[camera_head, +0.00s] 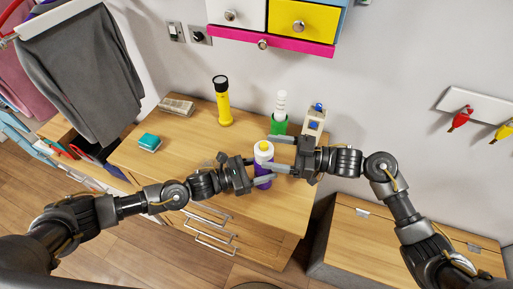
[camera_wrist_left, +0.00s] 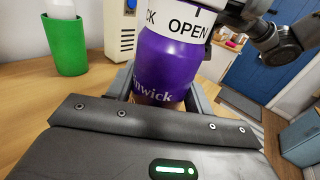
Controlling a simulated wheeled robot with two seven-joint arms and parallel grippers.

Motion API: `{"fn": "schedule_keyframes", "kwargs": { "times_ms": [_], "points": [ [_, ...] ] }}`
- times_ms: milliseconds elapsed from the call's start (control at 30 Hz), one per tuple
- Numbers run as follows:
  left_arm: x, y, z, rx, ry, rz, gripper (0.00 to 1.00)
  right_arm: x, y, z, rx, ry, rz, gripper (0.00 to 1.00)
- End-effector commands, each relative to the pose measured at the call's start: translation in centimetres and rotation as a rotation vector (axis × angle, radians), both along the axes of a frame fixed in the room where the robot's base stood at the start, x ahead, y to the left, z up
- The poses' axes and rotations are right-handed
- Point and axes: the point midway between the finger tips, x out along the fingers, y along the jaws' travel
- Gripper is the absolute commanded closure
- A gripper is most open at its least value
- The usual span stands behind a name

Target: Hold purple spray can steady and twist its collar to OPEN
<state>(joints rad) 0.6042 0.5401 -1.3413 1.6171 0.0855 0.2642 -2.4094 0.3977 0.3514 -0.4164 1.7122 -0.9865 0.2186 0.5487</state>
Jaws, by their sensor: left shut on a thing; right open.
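My left gripper (camera_head: 262,172) is shut around the purple body from the left. In the left wrist view the can (camera_wrist_left: 172,68) fills the middle between the fingers. Its white collar (camera_wrist_left: 178,22) shows "OPEN" and part of another word ending in "CK", with a dark mark above. My right gripper (camera_head: 267,152) is open, its fingers reaching in from the right on either side of the collar; contact cannot be told.
Behind the can are a green cup (camera_head: 278,127) holding a white item, a cream box (camera_head: 313,122) with blue parts, and a yellow flashlight (camera_head: 223,106). A teal box (camera_head: 149,142) lies at left. Drawers (camera_head: 301,20) hang above. The dresser top between teal box and can is mostly clear.

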Motion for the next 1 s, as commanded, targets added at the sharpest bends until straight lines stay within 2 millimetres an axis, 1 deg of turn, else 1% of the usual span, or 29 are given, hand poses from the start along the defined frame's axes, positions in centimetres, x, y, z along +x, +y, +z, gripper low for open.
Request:
{"fn": "schedule_keyframes", "kwargs": {
  "times_ms": [33,100,300,433,700,1000],
  "points": [
    [-0.2,0.0,-0.3,0.005,0.005,-0.002,0.79,0.2,1.1,0.0,0.002,0.002,0.001,0.28],
    [-0.2,0.0,-0.3,0.005,0.005,-0.002,0.79,0.3,2.2,0.0,0.001,0.001,0.002,0.28],
    [-0.2,0.0,-0.3,0.005,0.005,-0.002,0.79,0.6,4.5,0.0,0.000,0.001,0.001,0.28],
    [-0.2,0.0,-0.3,0.005,0.005,-0.001,0.79,0.7,5.0,0.0,-0.001,0.001,0.001,0.28],
    [-0.2,0.0,-0.3,0.005,0.005,-0.002,0.79,0.7,5.1,-0.1,-0.001,0.000,0.001,0.28],
    [-0.2,0.0,-0.3,0.005,0.005,-0.001,0.79,0.7,5.1,-0.1,-0.001,0.000,0.001,0.67]
  ]
}}
